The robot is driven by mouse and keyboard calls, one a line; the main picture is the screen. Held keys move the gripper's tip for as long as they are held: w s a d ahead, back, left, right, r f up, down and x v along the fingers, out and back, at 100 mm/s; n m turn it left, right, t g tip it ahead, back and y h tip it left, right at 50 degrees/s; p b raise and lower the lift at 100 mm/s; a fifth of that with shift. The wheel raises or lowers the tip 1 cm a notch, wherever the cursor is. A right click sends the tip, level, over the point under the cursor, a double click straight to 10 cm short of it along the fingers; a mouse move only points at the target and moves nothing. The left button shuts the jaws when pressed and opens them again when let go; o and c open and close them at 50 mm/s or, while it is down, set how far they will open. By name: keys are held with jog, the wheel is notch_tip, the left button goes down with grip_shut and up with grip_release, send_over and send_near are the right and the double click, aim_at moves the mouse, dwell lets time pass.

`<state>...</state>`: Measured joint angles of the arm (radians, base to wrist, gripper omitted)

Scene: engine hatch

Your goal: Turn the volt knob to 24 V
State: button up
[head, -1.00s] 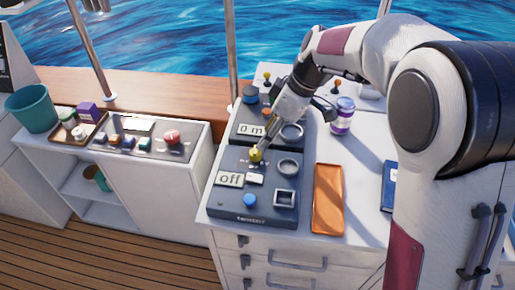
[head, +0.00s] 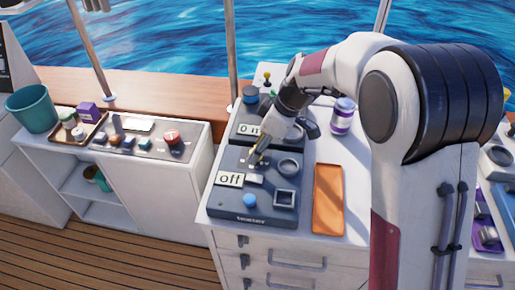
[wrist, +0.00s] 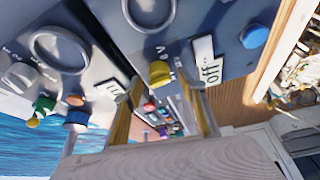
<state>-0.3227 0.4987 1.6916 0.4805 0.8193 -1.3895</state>
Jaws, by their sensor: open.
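The tester box (head: 225,204) is a dark panel on the white cabinet, with a display (head: 230,179) reading "off". It also shows in the wrist view with its display (wrist: 207,65). The volt knob is the yellow knob (wrist: 160,73) beside a "V" marking in the wrist view. In the head view my gripper (head: 256,157) reaches down over the knob's spot and largely hides it. In the wrist view my gripper (wrist: 165,92) is open, its two fingers apart on either side of the knob's line. I cannot tell whether they touch it.
A second dark box (head: 243,131) stands behind, its display partly covered by my gripper. A blue button (head: 250,200), a round ring (head: 289,166) and a square socket (head: 284,198) sit on the tester. An orange tray (head: 328,200) and a purple-banded jar (head: 342,116) are to the right.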

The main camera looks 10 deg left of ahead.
jog(key=shift+a+f, duration=0.2)
jog(key=shift+f, duration=0.35)
jog(key=c, duration=1.1)
jog(key=shift+m, duration=0.6)
jog(key=shift+s+m+t+h, duration=0.1)
jog(key=shift+m+t+h, duration=0.3)
jog(key=shift+m, duration=0.75)
jog(key=shift+s+m+t+h, duration=0.1)
jog(key=shift+m+t+h, duration=0.1)
jog(key=shift+m+t, duration=0.7)
jog(key=shift+a+m+t+h, duration=0.15)
jog(key=shift+m+h, duration=0.25)
jog(key=shift+m, duration=1.2)
jog(key=shift+a+m+t+h, duration=0.1)
jog(key=shift+m+t+h, duration=0.25)
jog(key=shift+m, duration=1.2)
jog(key=shift+m+h, duration=0.25)
jog(key=shift+m, duration=0.15)
